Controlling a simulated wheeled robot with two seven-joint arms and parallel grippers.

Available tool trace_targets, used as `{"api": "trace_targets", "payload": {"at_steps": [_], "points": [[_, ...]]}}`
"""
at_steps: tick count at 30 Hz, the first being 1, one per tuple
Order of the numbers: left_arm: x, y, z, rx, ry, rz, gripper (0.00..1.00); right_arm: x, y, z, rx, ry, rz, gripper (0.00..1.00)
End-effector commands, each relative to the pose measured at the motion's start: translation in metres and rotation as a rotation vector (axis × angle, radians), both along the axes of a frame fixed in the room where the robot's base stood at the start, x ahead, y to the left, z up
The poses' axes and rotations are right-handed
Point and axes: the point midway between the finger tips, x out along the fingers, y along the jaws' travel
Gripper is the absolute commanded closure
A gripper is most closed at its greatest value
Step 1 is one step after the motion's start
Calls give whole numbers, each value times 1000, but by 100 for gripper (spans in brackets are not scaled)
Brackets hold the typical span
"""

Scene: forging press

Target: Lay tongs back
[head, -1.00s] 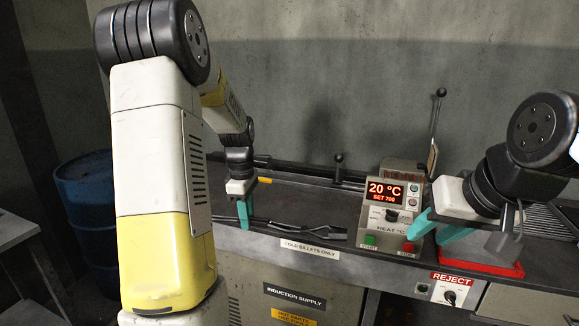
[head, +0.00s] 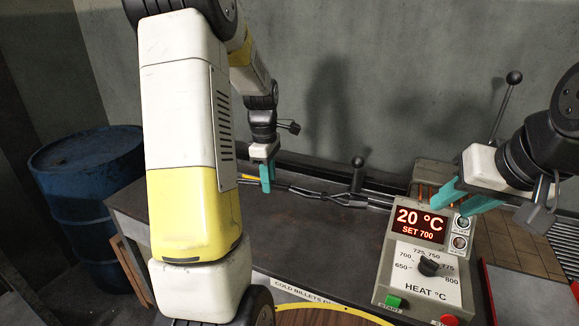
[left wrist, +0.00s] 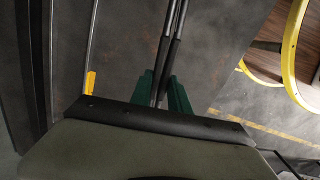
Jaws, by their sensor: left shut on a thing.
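The dark tongs (head: 325,196) extend to the right from my left gripper (head: 267,178), over the rear part of the dark bench top. My left gripper is shut on them, its teal fingers closed around the handles. In the left wrist view the two handles (left wrist: 172,45) run up and away from between the green fingers (left wrist: 165,95). I cannot tell whether the tongs touch the bench. My right gripper (head: 462,202) is empty, its teal fingers apart, above the heater control box.
The heater control box (head: 425,262) reads 20 °C, set 700. A blue barrel (head: 88,195) is at the left. A yellow-rimmed round surface (head: 325,317) is at the front. The bench middle is clear.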

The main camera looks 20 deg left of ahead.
Motion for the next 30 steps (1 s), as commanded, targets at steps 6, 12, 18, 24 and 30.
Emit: {"api": "trace_targets", "payload": {"at_steps": [6, 12, 18, 24, 30], "points": [[0, 0, -8, 0, -1, 0, 100, 0, 0, 0, 0, 0, 0, 64], [0, 0, -26, 0, 1, 0, 100, 0, 0, 0, 0, 0, 0, 64], [0, 0, -45, 0, 1, 0, 100, 0, 0, 0, 0, 0, 0, 64], [0, 0, -64, -1, 2, 0, 100, 0, 0, 0, 0, 0, 0, 64], [0, 0, -81, 0, 1, 0, 100, 0, 0, 0, 0, 0, 0, 64]]}}
